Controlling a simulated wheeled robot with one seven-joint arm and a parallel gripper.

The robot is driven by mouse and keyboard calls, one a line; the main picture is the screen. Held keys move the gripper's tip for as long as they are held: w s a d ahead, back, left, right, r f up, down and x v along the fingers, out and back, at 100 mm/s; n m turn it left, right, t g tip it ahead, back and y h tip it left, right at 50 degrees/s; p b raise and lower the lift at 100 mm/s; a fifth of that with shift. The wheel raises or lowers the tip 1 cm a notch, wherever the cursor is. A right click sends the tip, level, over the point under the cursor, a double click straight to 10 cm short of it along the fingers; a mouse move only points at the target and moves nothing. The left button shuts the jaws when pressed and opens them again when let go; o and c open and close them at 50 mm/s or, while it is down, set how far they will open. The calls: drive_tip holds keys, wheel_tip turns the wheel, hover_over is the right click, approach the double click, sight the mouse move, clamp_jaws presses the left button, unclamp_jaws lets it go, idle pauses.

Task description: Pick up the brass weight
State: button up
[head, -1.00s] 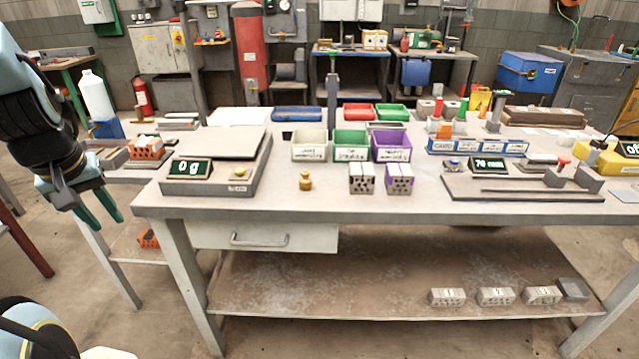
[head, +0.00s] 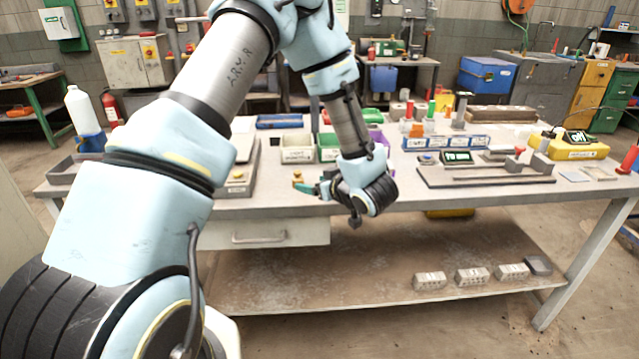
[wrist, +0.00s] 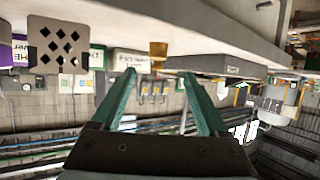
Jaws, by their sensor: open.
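The brass weight (head: 297,175) shows as a small yellowish piece on the bench top in the head view, partly hidden by my gripper (head: 305,187). In the wrist view, which looks upside down, the weight (wrist: 158,49) sits beyond and between the green fingertips. My gripper (wrist: 159,75) is open there, with nothing between its fingers. The fingers point toward the weight and appear apart from it.
The weighing scale (head: 240,182) is partly behind my arm. White (head: 297,148) and green (head: 328,147) bins stand behind the weight. Several bricks lie on the lower shelf (head: 350,270).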

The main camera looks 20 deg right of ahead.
sight(300, 180)
drive_tip(key=shift+s, duration=0.1)
drive_tip(key=p+x, duration=0.2)
drive_tip(key=x, duration=0.3)
drive_tip(key=p+x, duration=0.2)
drive_tip(key=x, duration=0.3)
drive_tip(key=shift+w+d, duration=0.15)
drive_tip(key=shift+w, duration=0.1)
drive_tip(key=shift+c, duration=0.3)
clamp_jaws()
